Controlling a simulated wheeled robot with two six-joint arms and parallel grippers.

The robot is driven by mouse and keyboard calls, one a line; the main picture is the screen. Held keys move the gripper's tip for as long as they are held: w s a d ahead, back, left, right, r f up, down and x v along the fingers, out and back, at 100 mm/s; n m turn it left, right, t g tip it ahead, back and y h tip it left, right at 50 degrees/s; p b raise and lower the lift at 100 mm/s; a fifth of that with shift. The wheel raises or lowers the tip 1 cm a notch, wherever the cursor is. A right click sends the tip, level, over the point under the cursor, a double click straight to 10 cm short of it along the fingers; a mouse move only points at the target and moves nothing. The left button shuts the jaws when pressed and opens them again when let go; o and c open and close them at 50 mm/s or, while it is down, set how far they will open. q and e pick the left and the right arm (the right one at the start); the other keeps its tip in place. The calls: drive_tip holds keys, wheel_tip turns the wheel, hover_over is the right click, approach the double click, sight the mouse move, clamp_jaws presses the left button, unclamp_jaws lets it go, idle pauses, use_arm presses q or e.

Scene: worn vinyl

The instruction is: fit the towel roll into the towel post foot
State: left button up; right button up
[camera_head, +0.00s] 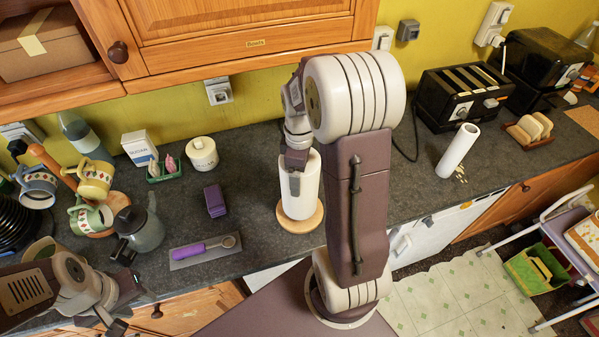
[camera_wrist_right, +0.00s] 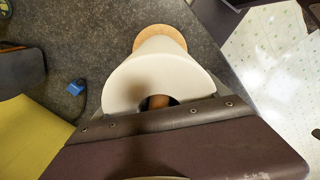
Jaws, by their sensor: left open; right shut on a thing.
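The white towel roll (camera_head: 309,195) stands upright over the round wooden towel post foot (camera_head: 301,226) near the counter's front edge. My right gripper (camera_head: 295,172) is shut on the roll's upper part. In the right wrist view, the roll (camera_wrist_right: 150,72) has a brown post top showing inside its core, so the roll is around the post. The foot (camera_wrist_right: 158,34) shows beyond the roll's far end. I cannot tell whether the roll's lower end touches the foot. My left gripper (camera_head: 128,302) is open and empty at the lower left, apart from the roll.
A grey kettle (camera_head: 142,230), a purple-handled trowel (camera_head: 203,250) and a purple block (camera_head: 214,201) stand left of the foot. Mugs (camera_head: 92,178) crowd the far left.

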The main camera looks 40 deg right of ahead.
drive_tip(key=shift+f+b, duration=0.65)
drive_tip(key=shift+f, duration=0.35)
idle(0.3)
drive_tip(key=o, duration=1.8)
wheel_tip(320, 180, up, 9)
drive_tip(key=shift+r, duration=0.1)
